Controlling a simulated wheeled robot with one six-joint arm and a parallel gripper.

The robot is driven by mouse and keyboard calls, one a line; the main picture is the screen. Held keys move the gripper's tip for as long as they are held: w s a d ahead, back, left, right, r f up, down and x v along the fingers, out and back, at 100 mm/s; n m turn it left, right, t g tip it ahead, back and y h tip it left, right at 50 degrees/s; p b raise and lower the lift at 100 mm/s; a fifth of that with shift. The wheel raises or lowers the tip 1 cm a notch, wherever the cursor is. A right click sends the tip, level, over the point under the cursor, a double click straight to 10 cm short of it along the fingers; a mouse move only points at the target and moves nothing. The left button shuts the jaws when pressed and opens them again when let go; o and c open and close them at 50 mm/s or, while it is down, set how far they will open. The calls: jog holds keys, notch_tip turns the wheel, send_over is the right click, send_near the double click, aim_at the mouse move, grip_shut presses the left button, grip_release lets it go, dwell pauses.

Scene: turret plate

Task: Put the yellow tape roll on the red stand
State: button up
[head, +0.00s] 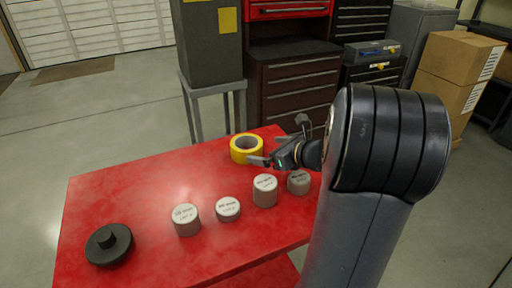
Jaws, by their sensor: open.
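The yellow tape roll (238,154) lies flat near the far edge of the red table, its dark hole facing up. My gripper (265,161) is open and empty, just right of and in front of the roll. A fingertip overlaps the roll's lower right edge in the picture; I cannot tell if they touch. I see no separate red stand. Several round grey stands with white, labelled tops are in a row: a tall one (186,222), a low one (228,210), a tall one (265,193) and one under my arm (299,185). Their labels are too small to read.
A black stepped disc (109,246) sits at the table's front left. The red tabletop (140,195) is clear at the left and middle. Behind it stand a grey bin on a metal frame (212,88) and a drawer cabinet (295,88). My arm hides the table's right side.

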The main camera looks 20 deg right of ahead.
jog(key=shift+v, duration=1.25)
